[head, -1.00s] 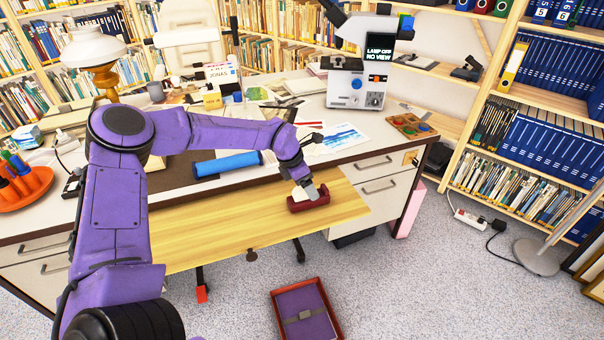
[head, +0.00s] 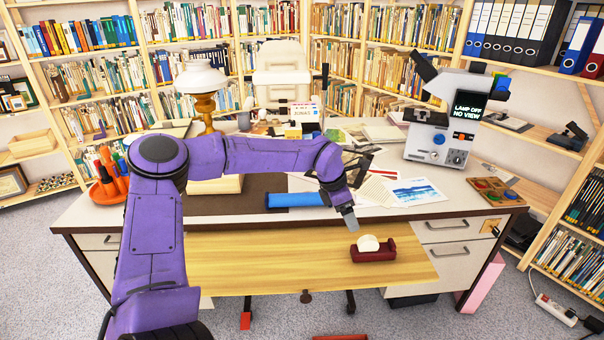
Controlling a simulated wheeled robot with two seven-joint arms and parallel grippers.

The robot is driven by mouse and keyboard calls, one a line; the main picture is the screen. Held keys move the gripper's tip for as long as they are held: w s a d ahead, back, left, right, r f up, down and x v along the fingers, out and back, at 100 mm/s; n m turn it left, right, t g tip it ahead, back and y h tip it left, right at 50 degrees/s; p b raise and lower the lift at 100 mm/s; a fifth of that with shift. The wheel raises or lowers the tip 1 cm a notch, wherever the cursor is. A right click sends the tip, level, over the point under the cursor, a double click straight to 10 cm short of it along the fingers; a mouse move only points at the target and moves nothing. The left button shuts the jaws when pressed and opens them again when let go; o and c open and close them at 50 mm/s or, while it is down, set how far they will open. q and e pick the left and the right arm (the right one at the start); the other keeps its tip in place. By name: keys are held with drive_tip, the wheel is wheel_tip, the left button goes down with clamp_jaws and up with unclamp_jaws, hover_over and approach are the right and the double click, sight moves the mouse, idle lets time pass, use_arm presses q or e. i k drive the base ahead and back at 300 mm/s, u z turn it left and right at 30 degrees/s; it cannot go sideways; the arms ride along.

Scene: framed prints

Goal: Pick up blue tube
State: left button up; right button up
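The blue tube (head: 295,200) lies on its side on the desk, behind the wooden pull-out board. My purple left arm reaches across the view from the left, over the desk. My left gripper (head: 349,218) points down, to the right of the tube's right end and apart from it in the picture. The gripper is small and seen from the side, so whether its fingers are open is unclear. Nothing shows hanging from it. My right gripper is not in view.
A dark red tape dispenser (head: 373,250) sits on the pull-out board (head: 270,262), just right of and below my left gripper. Papers (head: 415,192), a microscope (head: 440,130) and a wooden tray (head: 496,191) stand at the right. The board's left part is clear.

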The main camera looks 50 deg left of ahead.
sight(296, 199)
drive_tip(key=u, duration=1.6)
